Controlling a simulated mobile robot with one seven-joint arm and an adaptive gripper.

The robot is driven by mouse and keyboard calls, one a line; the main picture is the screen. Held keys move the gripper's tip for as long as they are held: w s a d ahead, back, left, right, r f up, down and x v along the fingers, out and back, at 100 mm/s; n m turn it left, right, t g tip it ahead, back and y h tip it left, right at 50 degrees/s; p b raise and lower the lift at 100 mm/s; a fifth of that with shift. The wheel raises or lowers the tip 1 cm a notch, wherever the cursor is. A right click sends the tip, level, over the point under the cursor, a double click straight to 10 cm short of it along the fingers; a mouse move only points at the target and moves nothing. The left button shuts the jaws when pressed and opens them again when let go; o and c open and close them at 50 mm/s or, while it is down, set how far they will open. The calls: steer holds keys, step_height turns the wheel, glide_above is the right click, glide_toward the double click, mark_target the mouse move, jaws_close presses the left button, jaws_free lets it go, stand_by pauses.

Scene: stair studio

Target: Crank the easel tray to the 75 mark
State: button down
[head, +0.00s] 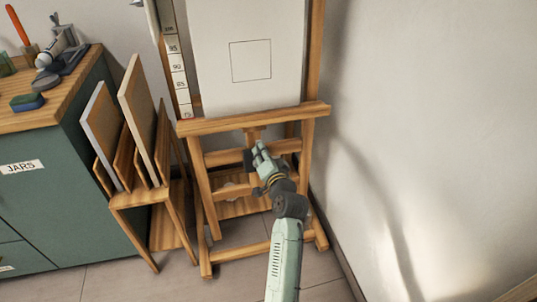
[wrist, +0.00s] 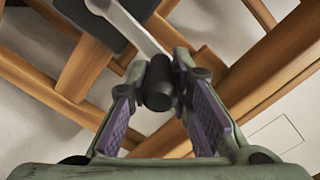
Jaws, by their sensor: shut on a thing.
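The wooden easel tray (head: 250,119) crosses the easel and carries a pale canvas (head: 248,60) with a square outline. A number strip (head: 176,70) runs up the easel's left side; the tray's left end is close to its lowest visible label, which looks like 75, though the digits are small. My gripper (head: 259,148) is at the crank below the tray. In the wrist view, my gripper (wrist: 160,75) is shut on the crank's black knob (wrist: 158,90). The metal crank arm (wrist: 128,22) runs up-left to a dark housing (wrist: 92,16).
A wooden rack (head: 150,197) with upright boards stands left of the easel. Further left is a green cabinet (head: 55,185) with tools on its top. A bare wall (head: 440,130) is close on the right. Easel bars surround my gripper.

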steer(key=shift+s+a+n, duration=0.15)
steer(key=shift+a+n, duration=0.25)
steer(key=shift+a, duration=0.05)
steer(key=c, duration=1.4)
jaws_free()
steer(key=v, duration=1.2)
steer(key=shift+r, duration=0.1)
